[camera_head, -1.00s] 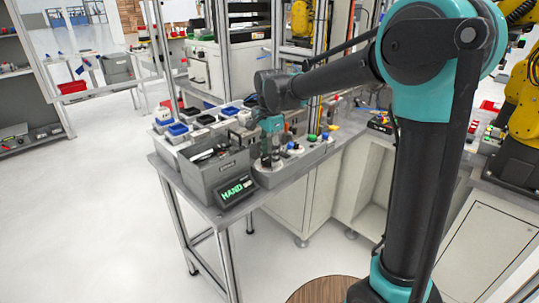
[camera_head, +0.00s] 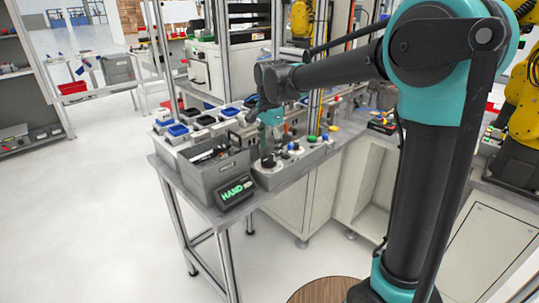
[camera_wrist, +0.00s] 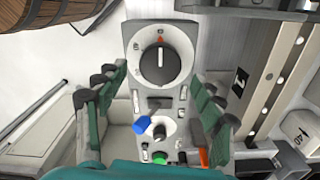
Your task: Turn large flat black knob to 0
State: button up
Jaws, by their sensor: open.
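The large flat black knob (camera_wrist: 159,65) sits on a round pale dial on a grey control box (camera_wrist: 126,38). Its white line points up in the wrist view, in line with an orange mark (camera_wrist: 160,40) at the dial's top. The dial lettering is too small to read. My gripper (camera_wrist: 160,84) is open and empty, its fingers to either side of the box and apart from the knob. In the head view my gripper (camera_head: 271,122) hangs above the box, and the knob (camera_head: 268,161) shows below it.
A blue knob (camera_wrist: 142,125), a green button (camera_wrist: 160,158) and small switches share the box. A grey bin (camera_head: 212,175) and a display reading HAND (camera_head: 236,191) stand beside it. Several blue and black trays lie behind. Open floor is at left.

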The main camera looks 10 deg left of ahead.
aim_at(269, 158)
notch_tip(269, 158, up, 9)
jog(key=shift+r, duration=0.2)
dwell(0.4)
